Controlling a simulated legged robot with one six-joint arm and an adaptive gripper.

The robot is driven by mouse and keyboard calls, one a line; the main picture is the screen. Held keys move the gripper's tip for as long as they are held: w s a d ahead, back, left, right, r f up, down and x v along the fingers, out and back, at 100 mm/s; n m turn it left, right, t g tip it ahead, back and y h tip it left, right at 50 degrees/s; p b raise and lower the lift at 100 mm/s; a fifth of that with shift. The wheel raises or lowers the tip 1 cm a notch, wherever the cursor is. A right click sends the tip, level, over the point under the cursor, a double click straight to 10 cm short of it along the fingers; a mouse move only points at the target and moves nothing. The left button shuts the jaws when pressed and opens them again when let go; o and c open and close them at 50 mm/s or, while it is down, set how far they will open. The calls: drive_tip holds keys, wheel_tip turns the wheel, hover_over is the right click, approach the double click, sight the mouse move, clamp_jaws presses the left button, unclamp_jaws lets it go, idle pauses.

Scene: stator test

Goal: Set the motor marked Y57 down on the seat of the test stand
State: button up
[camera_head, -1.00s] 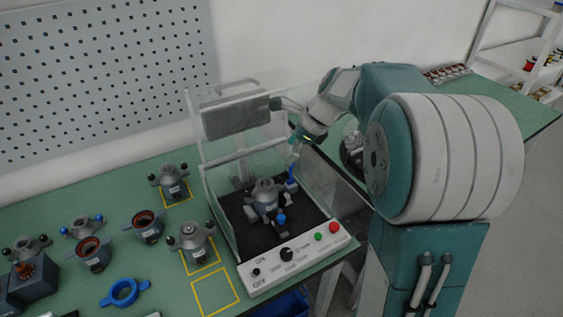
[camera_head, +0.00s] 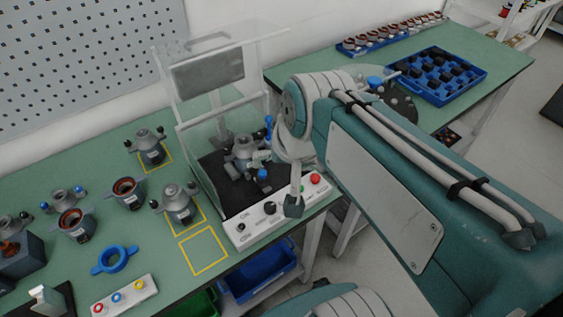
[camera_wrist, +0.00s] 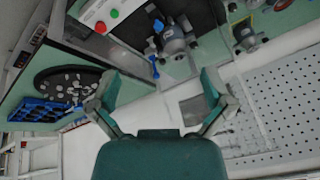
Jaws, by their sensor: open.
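A grey motor (camera_head: 243,152) with dark and blue knobs stands upright in the test stand (camera_head: 222,197), over its black floor. Its marking is too small to read, so I cannot tell whether it is Y57. The motor also shows at the top of the wrist view (camera_wrist: 176,42), beside a blue lever (camera_wrist: 154,66). My gripper (camera_wrist: 160,92) is open in the wrist view, with nothing between its fingers and apart from the motor. In the head view my arm hides part of the stand's right side. The seat under the motor is hidden.
Two grey motors (camera_head: 151,150) (camera_head: 180,205) stand on yellow-outlined squares; the front square (camera_head: 204,252) is empty. The stand's clear guard (camera_head: 250,50) rises behind the motor. A round dark plate (camera_head: 398,105) and blue tray (camera_head: 480,76) lie right. A blue ring (camera_head: 113,260) lies front left.

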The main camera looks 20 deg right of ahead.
drive_tip(key=s+n, duration=0.2)
drive_tip(key=s+f+n, duration=0.1)
drive_tip(key=n, duration=0.1)
drive_tip(key=shift+s+t+h, duration=0.3)
drive_tip(key=shift+s+t, duration=0.05)
drive_tip(key=shift+t, duration=0.05)
